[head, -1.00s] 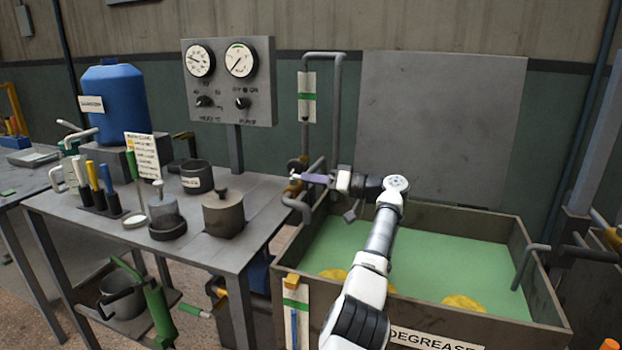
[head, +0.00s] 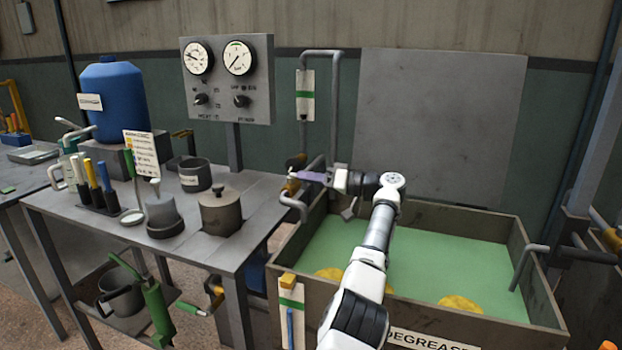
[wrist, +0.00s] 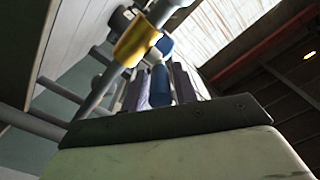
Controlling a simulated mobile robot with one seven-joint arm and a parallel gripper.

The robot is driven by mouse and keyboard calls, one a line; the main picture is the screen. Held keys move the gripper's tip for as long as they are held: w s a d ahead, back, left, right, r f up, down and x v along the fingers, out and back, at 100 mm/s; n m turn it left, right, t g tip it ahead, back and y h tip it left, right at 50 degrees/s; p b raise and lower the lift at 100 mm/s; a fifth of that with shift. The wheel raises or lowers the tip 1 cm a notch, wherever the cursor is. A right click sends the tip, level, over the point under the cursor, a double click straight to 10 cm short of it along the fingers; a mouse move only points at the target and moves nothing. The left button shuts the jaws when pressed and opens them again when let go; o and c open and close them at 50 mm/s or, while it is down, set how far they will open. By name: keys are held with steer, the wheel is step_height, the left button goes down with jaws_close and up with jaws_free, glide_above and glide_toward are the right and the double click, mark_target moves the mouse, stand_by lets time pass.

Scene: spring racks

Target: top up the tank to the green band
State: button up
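The tank (head: 541,280) labelled as degreaser stands at right and holds green liquid (head: 440,258). A white level strip (head: 291,296) with a green band and a blue column is on its front left; the blue top looks below the band. My gripper (head: 306,177) is at the pipework over the tank's back left corner, beside a yellow-collared pipe (head: 292,188). In the wrist view, a blue rounded piece (wrist: 160,85) shows between my two fingers (wrist: 164,86). I cannot tell whether they press on it. The yellow collar (wrist: 137,40) is just beyond.
A metal bench (head: 95,228) at left carries pots, coloured-handled tools and a sign card. A blue drum (head: 114,108) stands behind it. A gauge panel (head: 228,80) rises at the bench's back. A pipe with a green-banded tag (head: 305,95) rises behind my gripper.

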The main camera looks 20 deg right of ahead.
steer(key=p+v, duration=0.2)
steer(key=v, duration=1.2)
steer(key=shift+a, duration=0.1)
